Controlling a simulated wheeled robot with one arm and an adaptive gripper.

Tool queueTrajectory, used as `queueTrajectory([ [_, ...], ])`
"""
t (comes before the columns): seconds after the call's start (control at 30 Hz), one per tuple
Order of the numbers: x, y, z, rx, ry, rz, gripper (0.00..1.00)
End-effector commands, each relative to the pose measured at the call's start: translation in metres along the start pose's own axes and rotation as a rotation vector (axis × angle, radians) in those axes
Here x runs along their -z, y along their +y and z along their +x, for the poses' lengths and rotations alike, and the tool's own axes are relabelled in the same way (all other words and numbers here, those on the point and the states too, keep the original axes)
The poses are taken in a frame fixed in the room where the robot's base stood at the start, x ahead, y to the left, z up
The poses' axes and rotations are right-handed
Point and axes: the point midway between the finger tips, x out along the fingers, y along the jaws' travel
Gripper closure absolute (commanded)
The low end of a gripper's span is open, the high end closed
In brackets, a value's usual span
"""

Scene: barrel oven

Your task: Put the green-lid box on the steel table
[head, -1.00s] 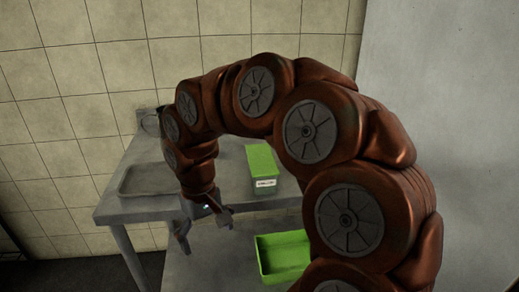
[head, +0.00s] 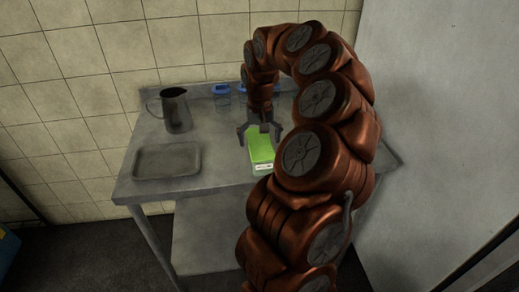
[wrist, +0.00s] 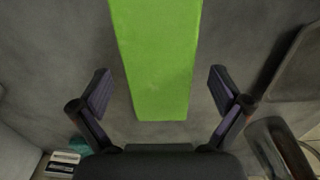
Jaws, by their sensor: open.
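The green-lid box (head: 261,150) stands upright on the steel table (head: 225,180), right of its middle, with a white label on its front. My gripper (head: 260,132) is open and pointing down over the back part of the box. In the wrist view the green lid (wrist: 160,60) runs between the two spread fingers of my gripper (wrist: 159,78), with a gap on each side. No contact shows. Whether the fingertips are above the lid or beside the box walls, I cannot tell.
A grey metal pitcher (head: 175,110) and a shallow tray (head: 167,161) stand on the table to the left. Blue-lidded containers (head: 222,96) stand at the back, partly behind my arm. A lower shelf (head: 208,235) lies beneath. A pale panel (head: 445,120) rises on the right.

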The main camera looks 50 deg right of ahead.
Motion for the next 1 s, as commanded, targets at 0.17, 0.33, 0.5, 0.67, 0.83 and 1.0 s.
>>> queueTrajectory([
  [0.17,0.007,0.000,0.012,0.001,0.001,-0.001,0.00],
  [0.33,0.015,0.002,0.032,0.000,-0.001,-0.001,0.00],
  [0.5,0.014,0.001,0.050,0.001,-0.001,-0.002,0.00],
  [0.67,0.014,0.001,0.054,0.002,0.000,-0.002,0.00],
  [0.83,0.015,0.001,0.053,0.001,0.002,-0.002,0.04],
  [1.0,0.015,0.001,0.053,0.001,0.002,-0.002,0.22],
])
